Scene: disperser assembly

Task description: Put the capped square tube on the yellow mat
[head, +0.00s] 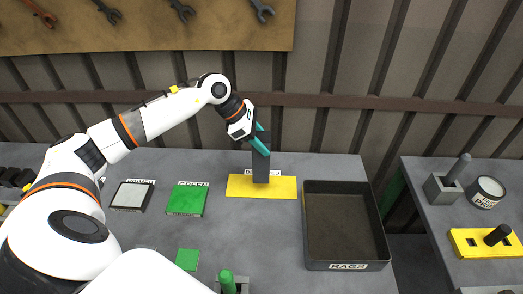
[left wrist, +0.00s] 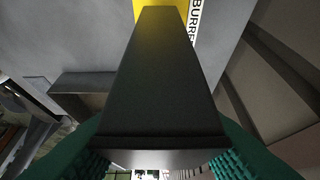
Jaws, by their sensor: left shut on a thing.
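The dark grey square tube (head: 261,165) is upright over the middle of the yellow mat (head: 237,187). I cannot tell whether its lower end touches the mat. My left gripper (head: 261,142) has teal fingers and is shut on the tube near its top. In the left wrist view the tube (left wrist: 165,80) runs away from the fingers towards the yellow mat (left wrist: 151,9). A ridge at its near end looks like the cap's edge. My right gripper is not in view.
A dark tray (head: 347,267) labelled RAGS stands right of the mat. A green mat (head: 186,201) and a pale-topped square (head: 132,195) lie to the left. A green square (head: 187,259) and a green peg (head: 227,281) are in front. A side table on the right holds a yellow block (head: 470,243).

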